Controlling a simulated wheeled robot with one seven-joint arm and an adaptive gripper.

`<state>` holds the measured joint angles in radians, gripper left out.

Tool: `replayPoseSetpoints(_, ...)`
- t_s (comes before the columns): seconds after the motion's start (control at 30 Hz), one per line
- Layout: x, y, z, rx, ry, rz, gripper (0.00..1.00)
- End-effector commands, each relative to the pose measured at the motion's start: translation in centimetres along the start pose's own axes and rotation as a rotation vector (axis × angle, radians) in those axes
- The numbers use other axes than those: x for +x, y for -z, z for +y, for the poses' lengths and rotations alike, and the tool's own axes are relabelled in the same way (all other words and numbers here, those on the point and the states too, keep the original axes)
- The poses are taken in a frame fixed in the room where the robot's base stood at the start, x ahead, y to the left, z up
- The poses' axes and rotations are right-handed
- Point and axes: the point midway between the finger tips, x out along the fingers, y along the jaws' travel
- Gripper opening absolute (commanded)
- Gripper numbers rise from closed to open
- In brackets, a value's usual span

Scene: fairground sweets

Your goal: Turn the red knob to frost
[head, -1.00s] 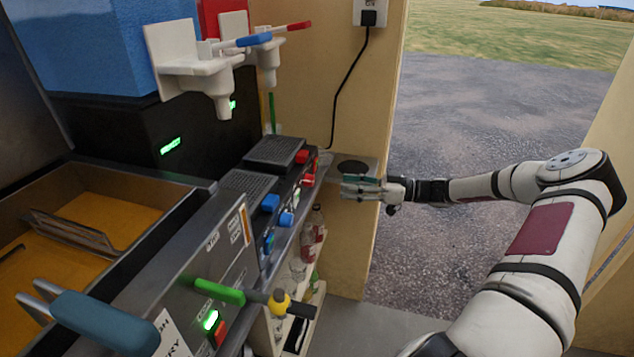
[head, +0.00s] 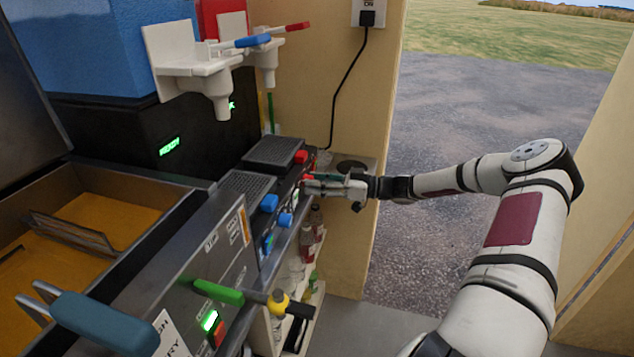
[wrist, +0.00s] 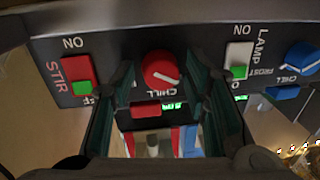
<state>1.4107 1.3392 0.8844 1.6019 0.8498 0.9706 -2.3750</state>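The red knob (wrist: 160,69) is round and sits on the dark front panel, in the middle of the wrist view. My gripper (wrist: 164,88) is open, with one finger to the left and one to the right of the knob. I cannot tell whether they touch it. In the head view my gripper (head: 308,183) is at the machine's front, hiding the knob.
The wrist view shows a red-and-green STIR switch (wrist: 77,73) on the left, a white-and-green LAMP switch (wrist: 238,60) and a blue knob (wrist: 302,58) on the right. In the head view a green-handled lever (head: 219,292) sticks out nearer me. Bottles (head: 307,240) stand on a shelf below.

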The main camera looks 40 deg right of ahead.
Motion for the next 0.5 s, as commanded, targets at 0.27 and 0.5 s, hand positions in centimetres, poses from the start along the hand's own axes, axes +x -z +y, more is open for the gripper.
replayPoseSetpoints(0.27, -0.02, 0.01, 0.0, 0.0, 0.0, 0.0, 0.01)
replayPoseSetpoints(0.5, -0.02, 0.01, -0.02, 0.039, 0.001, 0.005, 0.01)
